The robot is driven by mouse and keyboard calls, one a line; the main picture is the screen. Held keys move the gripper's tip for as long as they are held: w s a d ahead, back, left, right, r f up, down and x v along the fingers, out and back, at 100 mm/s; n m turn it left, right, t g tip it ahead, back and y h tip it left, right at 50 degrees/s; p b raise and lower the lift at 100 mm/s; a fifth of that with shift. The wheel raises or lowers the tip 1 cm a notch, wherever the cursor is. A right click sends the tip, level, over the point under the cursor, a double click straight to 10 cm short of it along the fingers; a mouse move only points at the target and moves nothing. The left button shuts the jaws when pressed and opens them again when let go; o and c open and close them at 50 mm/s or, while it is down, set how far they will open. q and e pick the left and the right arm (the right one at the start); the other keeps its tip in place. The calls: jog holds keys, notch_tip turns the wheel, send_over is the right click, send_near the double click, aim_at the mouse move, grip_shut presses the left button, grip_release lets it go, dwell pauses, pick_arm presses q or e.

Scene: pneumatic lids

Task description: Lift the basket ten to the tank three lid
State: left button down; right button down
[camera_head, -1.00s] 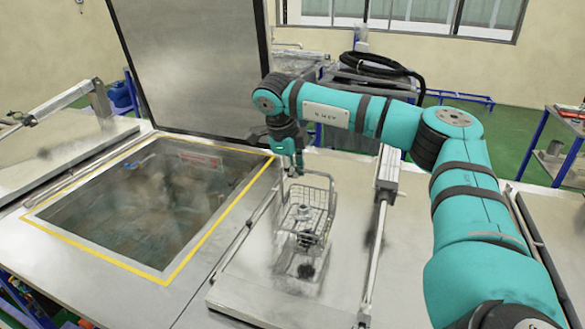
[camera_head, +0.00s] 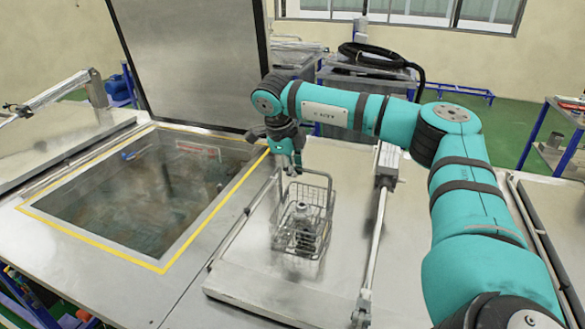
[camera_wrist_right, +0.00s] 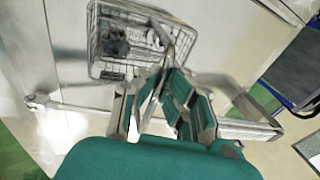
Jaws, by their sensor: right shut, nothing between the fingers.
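The wire basket (camera_head: 318,232) is upright on the flat closed metal lid (camera_head: 255,280) right of the open tank, and seems to rest on it. It holds small grey and dark parts (camera_head: 304,226). My right gripper (camera_head: 291,170) is just above the basket's far rim, at its handle, with its fingers shut. In the right wrist view, the basket (camera_wrist_right: 105,65) lies beyond my right gripper (camera_wrist_right: 158,85), and its grey handle bar (camera_wrist_right: 178,42) runs to the fingertips. Contact between fingers and handle is unclear. No tank number is readable. My left gripper is out of view.
An open tank with a yellow-marked rim (camera_head: 95,246) and murky liquid is to the left, its lid (camera_head: 190,65) raised behind. A piston rod (camera_head: 375,235) runs along the right side of the closed lid. Bare lid surface surrounds the basket.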

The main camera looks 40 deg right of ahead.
jog(key=shift+f+b, duration=0.3)
jog(key=shift+f, duration=0.05)
jog(key=c, duration=2)
grip_release()
jog(key=shift+c, duration=0.2)
jog(key=o, duration=0.6)
jog(key=shift+o, duration=0.2)
jog(key=d+p+v, duration=0.1)
jog(key=p+v, duration=0.4)
jog(key=v, duration=0.6)
jog(key=w+d+r+p+v, duration=0.1)
jog(key=p+v, duration=0.4)
jog(key=v, duration=0.7)
jog(key=shift+d+r, duration=0.35)
jog(key=shift+d, duration=0.35)
jog(key=shift+s, duration=0.1)
